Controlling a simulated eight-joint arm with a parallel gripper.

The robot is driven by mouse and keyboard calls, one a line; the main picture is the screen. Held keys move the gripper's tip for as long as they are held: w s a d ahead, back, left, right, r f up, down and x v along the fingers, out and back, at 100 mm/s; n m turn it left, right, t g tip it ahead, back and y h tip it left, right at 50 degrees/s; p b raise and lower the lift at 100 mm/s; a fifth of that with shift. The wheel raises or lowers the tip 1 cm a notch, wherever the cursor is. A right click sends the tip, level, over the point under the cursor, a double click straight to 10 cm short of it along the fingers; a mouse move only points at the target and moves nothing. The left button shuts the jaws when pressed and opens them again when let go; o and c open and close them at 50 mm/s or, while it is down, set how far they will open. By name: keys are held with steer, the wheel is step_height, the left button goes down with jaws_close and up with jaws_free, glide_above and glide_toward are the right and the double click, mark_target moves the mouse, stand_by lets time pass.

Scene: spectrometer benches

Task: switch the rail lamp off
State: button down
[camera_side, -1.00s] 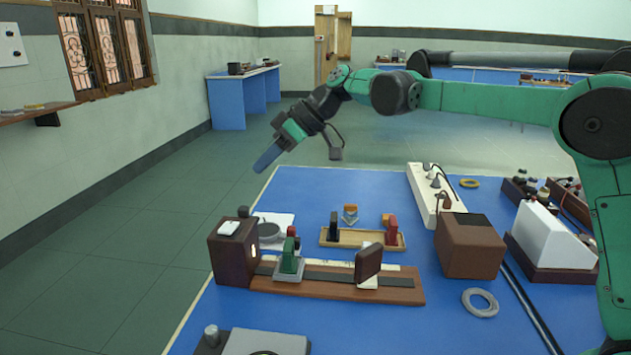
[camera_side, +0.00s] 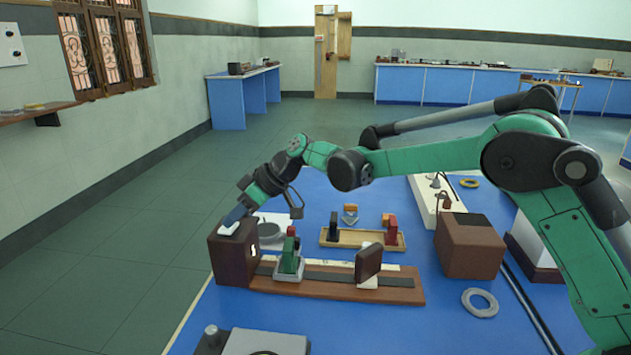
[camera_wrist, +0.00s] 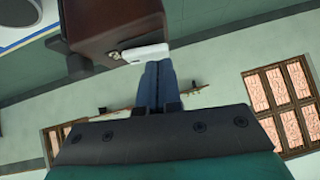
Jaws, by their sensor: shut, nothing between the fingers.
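The rail lamp is a brown box (camera_side: 232,258) at the left end of a dark wooden rail (camera_side: 340,285), with a small lit window on its right face. A white rocker switch (camera_side: 228,228) sits on its top. My gripper (camera_side: 234,216) is shut and empty, with its blue fingertips at the switch. In the wrist view the shut fingers (camera_wrist: 157,85) reach the white switch (camera_wrist: 146,53) on the brown box (camera_wrist: 112,22). The tips appear to touch it; how far the switch is tipped I cannot tell.
On the rail stand a green holder (camera_side: 289,258) and a brown screen (camera_side: 368,262). Behind it is a wooden tray (camera_side: 345,240) with coloured pieces. A brown block (camera_side: 469,246) and a grey ring (camera_side: 480,302) lie to the right. The bench front left holds a grey device (camera_side: 262,342).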

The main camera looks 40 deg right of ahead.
steer(key=shift+s+f+h, duration=0.1)
steer(key=shift+f+h, duration=0.15)
steer(key=shift+h, duration=0.05)
steer(key=shift+w+d+r, duration=0.15)
steer(key=shift+w+d, duration=0.4)
steer(key=shift+w, duration=0.05)
steer(key=shift+r, duration=0.15)
steer(key=shift+r, duration=0.35)
steer(key=r, duration=0.3)
steer(key=shift+w+d, duration=0.2)
steer(key=v, duration=1)
steer(key=shift+d, duration=0.15)
